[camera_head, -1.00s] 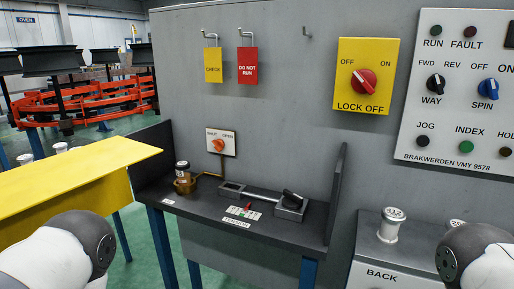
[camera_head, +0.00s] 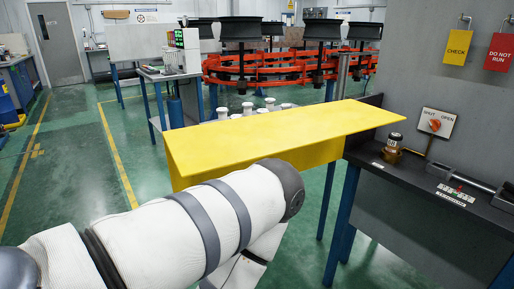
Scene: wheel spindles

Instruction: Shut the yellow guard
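The yellow guard (camera_head: 270,137) is a long yellow panel with a flat top and a side face hanging below. In the head view it extends left from near the left end of the dark bench (camera_head: 420,184), standing out from the grey machine (camera_head: 425,85). My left arm, in a white sleeve with grey bands, crosses the lower left in front of the guard. Its rounded dark joint appears just below the guard's front edge; I cannot tell whether they touch. Neither gripper is in view.
The bench carries a brass fitting (camera_head: 392,149) and a SHUT/OPEN switch (camera_head: 435,123) stands behind it. Blue legs (camera_head: 342,225) stand below. White spindles (camera_head: 270,104) and an orange rack (camera_head: 270,66) are behind the guard. Green floor (camera_head: 75,180) is clear at left.

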